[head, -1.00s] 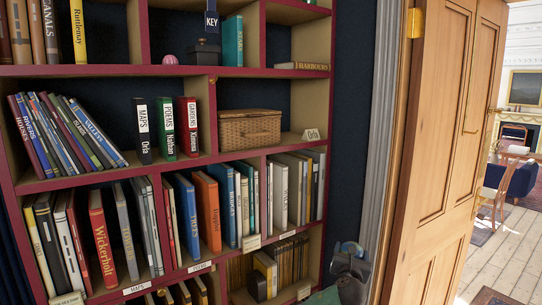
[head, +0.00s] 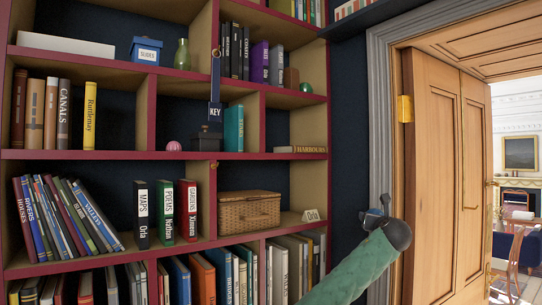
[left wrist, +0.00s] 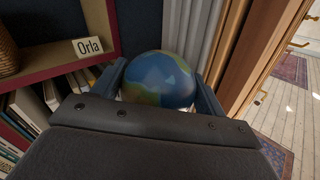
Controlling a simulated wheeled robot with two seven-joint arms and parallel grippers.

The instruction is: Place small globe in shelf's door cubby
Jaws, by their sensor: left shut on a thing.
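A small blue and green globe (left wrist: 160,80) is between the two fingers of my left gripper (left wrist: 163,88), which is shut on it. In the head view the left gripper (head: 382,212) is in front of the door frame, right of the shelf, near the height of the Orla card. Only a bit of blue shows there, and the globe is mostly hidden. The bookshelf (head: 118,156) has tan cubbies with red edges. The cubby nearest the door at middle height holds a wicker basket (head: 250,212) and the Orla card (head: 311,215). My right gripper is not in view.
A wooden door (head: 440,170) stands at the right. A green ball (head: 306,88) is higher up.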

